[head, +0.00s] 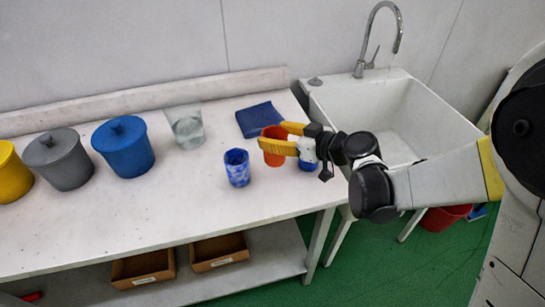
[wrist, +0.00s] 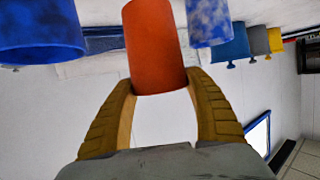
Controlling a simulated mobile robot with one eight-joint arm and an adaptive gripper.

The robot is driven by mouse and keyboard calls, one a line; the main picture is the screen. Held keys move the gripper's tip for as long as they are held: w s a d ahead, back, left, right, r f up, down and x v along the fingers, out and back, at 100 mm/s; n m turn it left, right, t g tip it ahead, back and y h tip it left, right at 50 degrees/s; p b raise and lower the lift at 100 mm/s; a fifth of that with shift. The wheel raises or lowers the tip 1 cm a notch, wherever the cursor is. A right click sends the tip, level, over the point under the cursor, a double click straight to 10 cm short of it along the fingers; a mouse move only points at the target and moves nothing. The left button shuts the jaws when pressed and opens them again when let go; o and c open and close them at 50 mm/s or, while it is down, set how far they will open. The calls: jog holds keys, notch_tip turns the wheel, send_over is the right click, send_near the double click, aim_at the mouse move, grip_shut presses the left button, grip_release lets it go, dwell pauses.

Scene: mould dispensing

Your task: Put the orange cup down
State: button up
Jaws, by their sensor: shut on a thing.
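The orange cup (head: 273,158) is near the right end of the white table in the head view. It also fills the upper middle of the wrist view (wrist: 156,45). My gripper (head: 270,139) comes in from the right, with its yellow fingers shut around the cup's sides. In the wrist view my gripper's fingers (wrist: 163,92) close on the cup from both sides. The fingers hide part of the cup in the head view. I cannot tell whether its base touches the table.
A marbled blue cup (head: 237,168) stands left of the orange cup, another blue cup (head: 308,164) right of it, partly hidden. A dark blue cloth (head: 259,119) and clear container (head: 186,127) lie behind. Lidded blue (head: 124,149), grey and yellow pots stand left; a sink (head: 405,115) stands right.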

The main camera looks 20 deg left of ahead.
jog(key=shift+f+b, duration=0.95)
jog(key=shift+f, duration=1.6)
jog(key=shift+f, duration=0.1)
jog(key=shift+f, duration=0.15)
jog(key=o, duration=0.8)
